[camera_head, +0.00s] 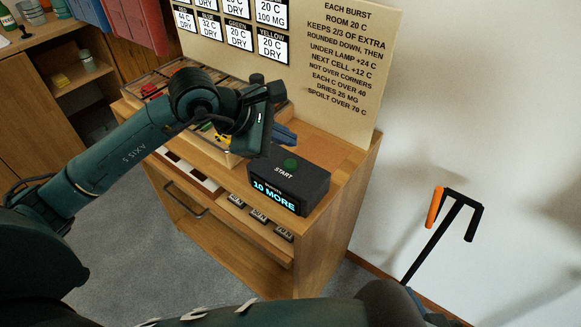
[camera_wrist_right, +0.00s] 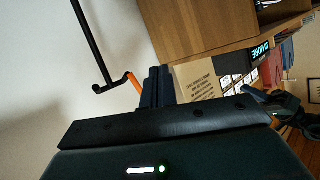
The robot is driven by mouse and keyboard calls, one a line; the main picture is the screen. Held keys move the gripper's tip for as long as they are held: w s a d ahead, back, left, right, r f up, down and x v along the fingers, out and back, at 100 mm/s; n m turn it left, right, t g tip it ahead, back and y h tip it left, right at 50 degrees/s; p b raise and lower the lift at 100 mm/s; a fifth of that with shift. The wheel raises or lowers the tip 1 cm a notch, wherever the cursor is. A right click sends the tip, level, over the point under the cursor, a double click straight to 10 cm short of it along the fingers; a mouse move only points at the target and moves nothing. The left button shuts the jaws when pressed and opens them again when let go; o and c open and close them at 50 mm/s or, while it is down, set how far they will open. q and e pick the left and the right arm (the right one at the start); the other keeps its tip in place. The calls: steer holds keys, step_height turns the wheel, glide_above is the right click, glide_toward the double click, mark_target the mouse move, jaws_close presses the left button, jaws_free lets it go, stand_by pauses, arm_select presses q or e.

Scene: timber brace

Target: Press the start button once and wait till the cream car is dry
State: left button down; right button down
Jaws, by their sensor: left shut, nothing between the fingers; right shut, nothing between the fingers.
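The black start box (camera_head: 290,183) stands on the wooden cabinet's right end. Its green button (camera_head: 291,164) sits on top above the word START, and its display reads "10 MORE". My left gripper (camera_head: 286,136) is shut and empty, just behind and above the button, apart from it as far as I can tell. A card (camera_head: 271,12) on the board reads 20 C, 100 MG; its name is cut off. I cannot make out the cream car; my left arm covers much of the tray. My right gripper (camera_wrist_right: 157,86) is shut and empty in the right wrist view.
The tray (camera_head: 133,93) holds a red car (camera_head: 149,90); something yellow (camera_head: 222,139) shows under my arm. The board (camera_head: 345,55) lists burst rules; blue, green and yellow cards read DRY. A black stand with an orange-tipped prong (camera_head: 436,207) stands by the wall at right.

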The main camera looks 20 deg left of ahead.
mark_target(285, 165)
arm_select(q)
steer(key=shift+f+b, duration=0.55)
steer(key=shift+f, duration=0.35)
steer(key=shift+f+b, duration=0.6)
steer(key=shift+f, duration=0.15)
arm_select(e)
steer(key=shift+s+d+r+t, duration=0.45)
steer(key=shift+d+t, duration=0.05)
steer(key=shift+d, duration=0.2)
steer(key=shift+f, duration=0.1)
arm_select(q)
steer(key=shift+f+b, duration=0.4)
steer(key=shift+b, duration=0.35)
arm_select(e)
steer(key=shift+f, duration=0.55)
arm_select(q)
steer(key=shift+f+b, duration=0.45)
steer(key=shift+b, duration=0.1)
arm_select(e)
steer(key=shift+f, duration=0.55)
arm_select(q)
steer(key=shift+r, duration=0.1)
arm_select(e)
steer(key=shift+r, duration=0.1)
arm_select(q)
steer(key=shift+r+p, duration=0.45)
steer(key=shift+r, duration=0.3)
arm_select(e)
steer(key=shift+r, duration=0.3)
